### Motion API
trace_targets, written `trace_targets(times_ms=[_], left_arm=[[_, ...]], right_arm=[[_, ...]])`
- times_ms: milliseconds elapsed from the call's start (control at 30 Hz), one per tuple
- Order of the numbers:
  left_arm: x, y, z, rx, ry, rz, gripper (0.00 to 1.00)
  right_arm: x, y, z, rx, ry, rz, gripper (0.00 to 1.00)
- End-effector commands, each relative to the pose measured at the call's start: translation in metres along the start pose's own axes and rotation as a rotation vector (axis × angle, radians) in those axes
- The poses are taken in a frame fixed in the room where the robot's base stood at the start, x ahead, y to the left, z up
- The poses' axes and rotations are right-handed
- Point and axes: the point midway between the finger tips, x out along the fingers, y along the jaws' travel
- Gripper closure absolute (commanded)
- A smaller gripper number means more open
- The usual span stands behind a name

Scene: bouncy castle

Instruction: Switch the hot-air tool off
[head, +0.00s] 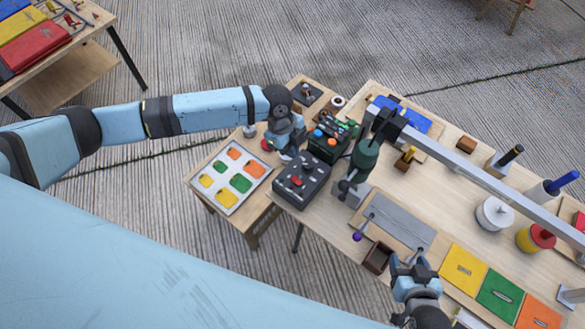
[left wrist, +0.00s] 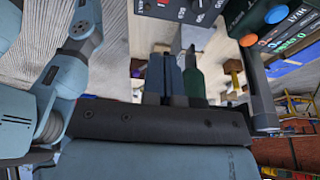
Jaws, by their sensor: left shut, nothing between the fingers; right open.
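The hot-air tool seems to be the dark green body with a metal nozzle (head: 366,156), hanging from an overhead rail; a green shape also shows in the left wrist view (left wrist: 194,78). A black control box (head: 302,182) with a red knob stands left of it; its lettered panel shows in the left wrist view (left wrist: 185,10). Behind it is a dark green box (head: 328,146) with orange and blue buttons, also in the left wrist view (left wrist: 252,22). My left gripper (head: 289,154) is shut and empty, just beyond the black box. My right gripper (head: 412,268) is open and empty at the bench's front edge.
A grey metal rail (head: 470,175) runs over the bench. A grey plate (head: 398,222) lies below the tool. A tray of coloured patches (head: 215,200) lies left. Yellow, green and orange sheets (head: 498,297) lie at front right. A small dark open box (head: 377,257) stands near my right gripper.

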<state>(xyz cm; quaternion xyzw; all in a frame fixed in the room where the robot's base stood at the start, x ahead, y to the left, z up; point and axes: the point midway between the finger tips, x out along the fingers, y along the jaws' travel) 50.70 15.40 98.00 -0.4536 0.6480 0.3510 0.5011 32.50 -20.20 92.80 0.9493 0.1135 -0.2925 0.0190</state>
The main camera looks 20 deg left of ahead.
Motion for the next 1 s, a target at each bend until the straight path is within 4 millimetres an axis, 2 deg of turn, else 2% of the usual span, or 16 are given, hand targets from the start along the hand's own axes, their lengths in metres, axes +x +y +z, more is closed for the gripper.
trace_targets(times_ms=[167,433,500,567,600,800,1000], left_arm=[[0.018,0.0,-0.001,-0.001,0.001,0.002,1.0],[0.075,0.0,-0.001,-0.002,0.001,0.002,1.0],[0.096,0.0,0.001,-0.001,0.0,0.001,1.0],[0.107,0.0,0.001,0.0,0.0,0.0,1.0],[0.113,0.0,0.008,-0.002,-0.001,-0.001,1.0],[0.126,0.0,0.024,-0.001,-0.001,-0.001,1.0],[0.128,0.0,0.028,-0.001,0.001,-0.001,1.0]], right_arm=[[-0.001,0.0,-0.003,0.0,0.005,0.0,0.4],[-0.001,0.001,-0.003,-0.001,0.006,0.002,0.4],[0.007,0.002,0.007,-0.007,0.008,0.003,0.4],[0.009,0.002,0.01,-0.023,0.011,-0.001,0.4],[0.011,0.003,0.014,-0.033,0.014,-0.006,0.4],[0.018,0.002,0.028,-0.043,0.007,-0.018,0.4],[0.021,-0.001,0.027,-0.038,0.01,-0.022,0.4]])
